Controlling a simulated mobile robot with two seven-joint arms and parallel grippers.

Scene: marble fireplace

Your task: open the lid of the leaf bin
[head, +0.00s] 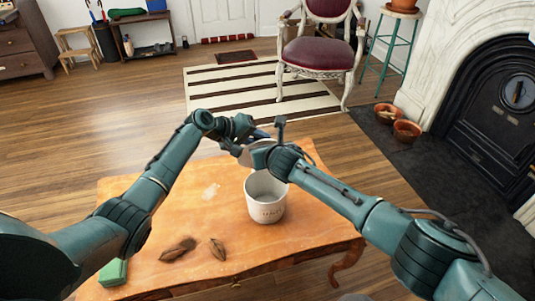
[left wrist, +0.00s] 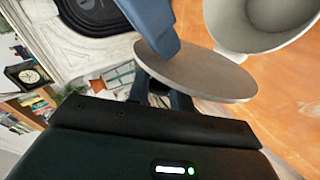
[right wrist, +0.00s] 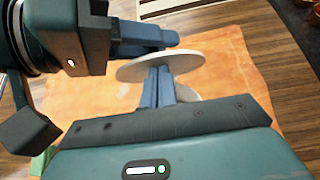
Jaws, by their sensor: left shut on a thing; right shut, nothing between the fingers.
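The wooden table (head: 310,240) has free room right of the bin. Two brown leaves (head: 178,249) (head: 218,249) lie at its front, and a green block (head: 113,272) is at the left corner. A red chair (head: 318,48) stands on a striped rug behind.

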